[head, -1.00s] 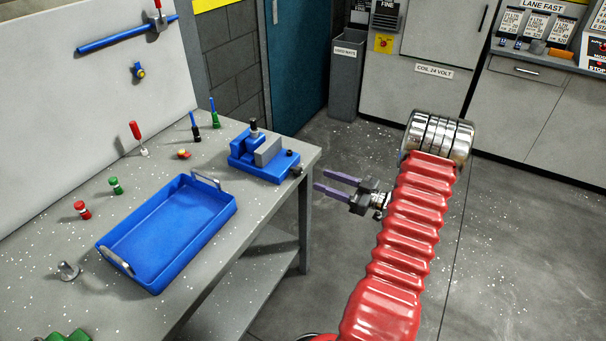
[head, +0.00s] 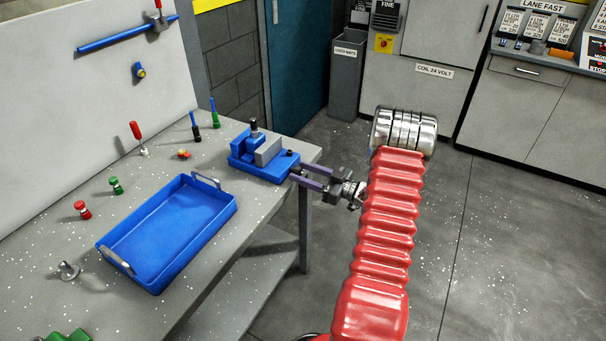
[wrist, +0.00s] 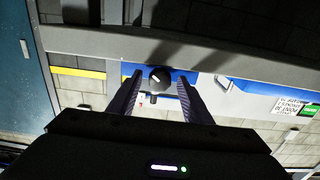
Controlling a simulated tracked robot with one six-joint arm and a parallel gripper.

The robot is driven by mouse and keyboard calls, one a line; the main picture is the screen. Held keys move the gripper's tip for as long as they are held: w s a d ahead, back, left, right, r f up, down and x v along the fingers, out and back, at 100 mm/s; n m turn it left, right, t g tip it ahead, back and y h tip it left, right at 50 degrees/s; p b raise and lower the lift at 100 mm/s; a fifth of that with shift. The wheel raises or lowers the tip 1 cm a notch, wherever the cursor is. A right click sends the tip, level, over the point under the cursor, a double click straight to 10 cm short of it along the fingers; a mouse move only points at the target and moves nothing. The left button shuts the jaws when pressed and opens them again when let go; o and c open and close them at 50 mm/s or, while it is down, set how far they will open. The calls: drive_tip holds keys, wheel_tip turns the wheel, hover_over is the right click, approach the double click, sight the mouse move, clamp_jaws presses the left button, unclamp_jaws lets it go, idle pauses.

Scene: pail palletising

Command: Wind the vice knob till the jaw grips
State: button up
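The blue vice (head: 262,168) sits at the right corner of the workbench, with a grey jaw block (head: 268,151) on it. A small upright part with a dark top (head: 254,127) stands at its back. The dark round vice knob (wrist: 160,78) shows in the wrist view with a pale mark on its face. My gripper (head: 297,172) is at the knob end of the vice. In the wrist view, its two purple fingers lie left and right of the knob, with gaps visible on both sides. In the head view the fingers largely hide the knob.
A blue tray (head: 228,213) with metal handles lies on the grey workbench (head: 205,283), left of the vice. Several small red, green and dark-handled items stand around it. The floor right of the bench is clear; a grey bin (head: 346,78) stands behind.

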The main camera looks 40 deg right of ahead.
drive_tip(key=c, duration=0.9)
drive_tip(key=shift+c, duration=0.2)
drive_tip(key=shift+m, duration=1.6)
drive_tip(key=o, duration=1)
drive_tip(key=shift+d, duration=0.1)
